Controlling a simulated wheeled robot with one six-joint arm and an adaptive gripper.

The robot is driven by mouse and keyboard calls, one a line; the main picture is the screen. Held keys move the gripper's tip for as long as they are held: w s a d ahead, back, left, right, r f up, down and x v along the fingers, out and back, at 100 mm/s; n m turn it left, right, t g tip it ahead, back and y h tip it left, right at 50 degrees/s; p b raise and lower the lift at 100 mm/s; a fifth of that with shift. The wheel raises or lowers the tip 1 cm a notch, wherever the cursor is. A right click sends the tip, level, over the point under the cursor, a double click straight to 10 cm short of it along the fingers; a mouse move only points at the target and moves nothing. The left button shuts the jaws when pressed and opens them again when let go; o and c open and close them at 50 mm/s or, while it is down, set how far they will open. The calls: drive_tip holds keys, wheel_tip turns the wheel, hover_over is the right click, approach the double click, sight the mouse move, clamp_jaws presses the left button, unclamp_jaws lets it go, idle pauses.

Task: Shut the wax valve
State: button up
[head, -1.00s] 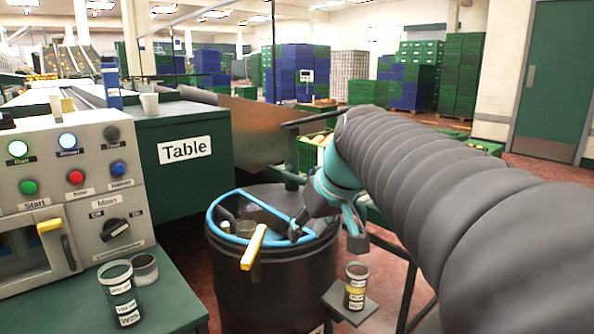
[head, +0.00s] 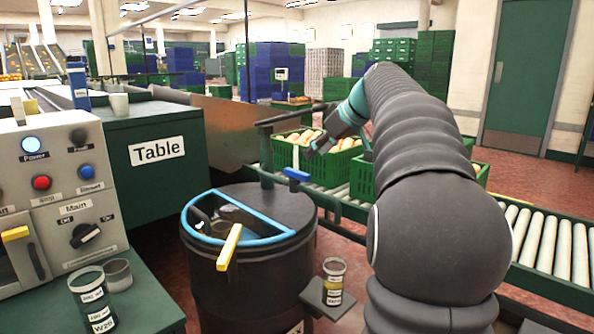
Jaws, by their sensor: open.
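A black drum (head: 250,285) with a blue rim (head: 262,205) stands left of centre in the head view. A yellow handle (head: 229,247) sticks out over the drum's front edge. A short blue handle (head: 297,175) shows just behind the drum, in front of the green crates. No label shows which handle belongs to the wax valve. My gripper (head: 318,148) is open and empty, pointing down-left above and right of the blue handle. Whether it touches that handle is hard to tell; a gap seems to show. The yellow handle is well apart from it.
A small jar (head: 334,270) stands on a little shelf (head: 322,300) right of the drum. Green crates (head: 330,168) with pale orange fruit sit on the roller conveyor (head: 545,245) behind. A control panel (head: 70,200) and jars (head: 92,297) are at left, beside the green table (head: 155,185).

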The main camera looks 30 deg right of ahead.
sight(296, 171)
drive_tip(key=x, duration=0.9)
drive_tip(key=shift+w+a+f, duration=0.1)
drive_tip(key=shift+w+f, duration=0.05)
clamp_jaws()
